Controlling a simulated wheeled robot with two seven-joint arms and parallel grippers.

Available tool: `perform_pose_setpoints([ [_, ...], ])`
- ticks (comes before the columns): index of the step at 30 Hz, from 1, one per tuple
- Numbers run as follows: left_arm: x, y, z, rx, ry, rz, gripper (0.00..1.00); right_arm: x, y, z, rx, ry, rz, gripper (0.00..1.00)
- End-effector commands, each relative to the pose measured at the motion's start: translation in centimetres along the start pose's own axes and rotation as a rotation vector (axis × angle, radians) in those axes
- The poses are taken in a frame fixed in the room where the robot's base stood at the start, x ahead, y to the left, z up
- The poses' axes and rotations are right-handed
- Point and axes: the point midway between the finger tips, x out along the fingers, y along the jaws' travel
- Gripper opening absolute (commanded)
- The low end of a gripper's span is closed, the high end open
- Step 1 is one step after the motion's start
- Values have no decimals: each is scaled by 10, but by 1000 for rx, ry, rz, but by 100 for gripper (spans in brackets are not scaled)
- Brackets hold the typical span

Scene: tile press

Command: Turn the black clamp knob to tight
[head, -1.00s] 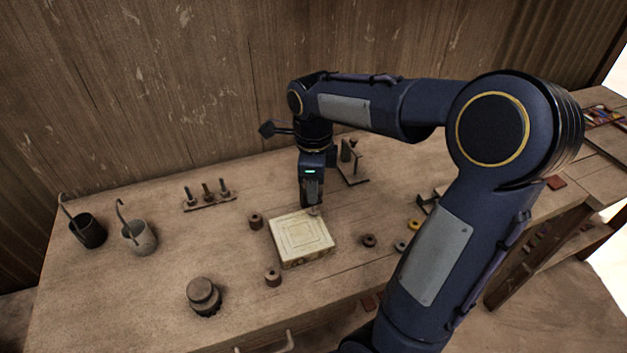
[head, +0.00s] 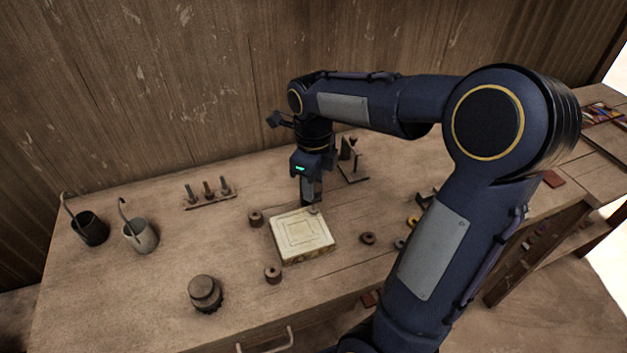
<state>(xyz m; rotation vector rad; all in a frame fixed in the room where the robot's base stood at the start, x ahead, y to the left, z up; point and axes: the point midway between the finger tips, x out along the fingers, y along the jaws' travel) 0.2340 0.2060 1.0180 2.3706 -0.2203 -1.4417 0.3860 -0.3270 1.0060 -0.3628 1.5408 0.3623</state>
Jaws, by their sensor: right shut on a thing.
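My right gripper (head: 311,200) points down at the back edge of the pale square tile block (head: 303,232). Its fingers are shut on the black clamp knob, which they almost wholly hide. How far the knob is turned cannot be told. The block lies flat on the bench and has square outlines on its top. My left gripper is not in view.
Small round brown pieces (head: 273,274) stand around the block on the wooden bench (head: 120,290). A dark lidded jar (head: 205,292) stands at front left. Two cups with ladles (head: 140,236) and a peg rack (head: 210,201) stand farther left. A dark stand (head: 352,168) is close behind the gripper.

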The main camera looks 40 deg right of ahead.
Motion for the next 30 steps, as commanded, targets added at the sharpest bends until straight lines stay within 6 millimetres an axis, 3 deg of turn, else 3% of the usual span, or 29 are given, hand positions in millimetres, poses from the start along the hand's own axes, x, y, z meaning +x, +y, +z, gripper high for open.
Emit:
perform_pose_setpoints([
  [4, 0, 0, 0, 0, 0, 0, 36, -1, -1, 0, 3, -2, -2, 13],
  [5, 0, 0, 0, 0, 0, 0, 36, -1, -1, 0, 3, -2, -2, 40],
  [9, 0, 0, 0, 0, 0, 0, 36, -1, -1, 0, 1, -2, -1, 57],
  [20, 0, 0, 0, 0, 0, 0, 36, -6, 0, 1, 0, -3, -2, 57],
  [30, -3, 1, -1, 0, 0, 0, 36, -61, -1, 1, 0, -4, -3, 57],
])
